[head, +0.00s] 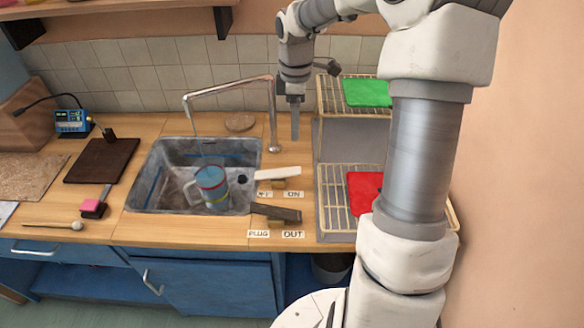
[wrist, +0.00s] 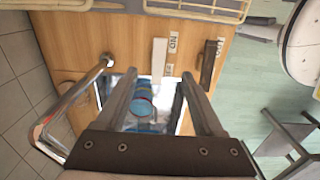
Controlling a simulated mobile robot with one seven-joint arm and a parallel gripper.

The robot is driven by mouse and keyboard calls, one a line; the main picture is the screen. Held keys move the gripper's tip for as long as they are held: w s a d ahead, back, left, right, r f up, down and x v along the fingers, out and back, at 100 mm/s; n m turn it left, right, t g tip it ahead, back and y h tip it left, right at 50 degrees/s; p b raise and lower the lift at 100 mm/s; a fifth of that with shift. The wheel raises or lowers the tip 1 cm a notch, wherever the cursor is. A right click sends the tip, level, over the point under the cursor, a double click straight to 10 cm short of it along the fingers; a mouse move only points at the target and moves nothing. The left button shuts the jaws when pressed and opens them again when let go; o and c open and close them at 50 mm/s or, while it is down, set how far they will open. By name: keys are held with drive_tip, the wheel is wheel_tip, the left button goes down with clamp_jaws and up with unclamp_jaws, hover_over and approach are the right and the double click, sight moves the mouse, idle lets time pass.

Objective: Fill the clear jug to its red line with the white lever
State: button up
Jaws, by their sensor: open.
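The clear jug (head: 211,190) stands in the sink, looks bluish and has a red band near its top and a yellowish band lower down. I cannot tell its water level. It also shows between my fingers in the wrist view (wrist: 143,104). The white lever (head: 278,173) lies on the counter at the sink's right edge, beside the ON label (head: 293,194); it shows in the wrist view too (wrist: 159,57). My gripper (head: 295,137) is open and empty, above the counter behind the white lever, right of the faucet, touching neither lever nor jug.
The metal faucet (head: 231,87) arches over the sink (head: 141,188). A dark lever (head: 277,213) lies in front of the white one, near PLUG and OUT labels. A wire rack (head: 333,205) with red and green pads stands right. A dark board (head: 102,160) lies left.

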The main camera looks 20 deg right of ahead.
sight(295, 171)
wheel_tip(295, 171, down, 16)
drive_tip(key=shift+r+b, duration=0.1)
drive_tip(key=shift+b, duration=0.3)
clamp_jaws()
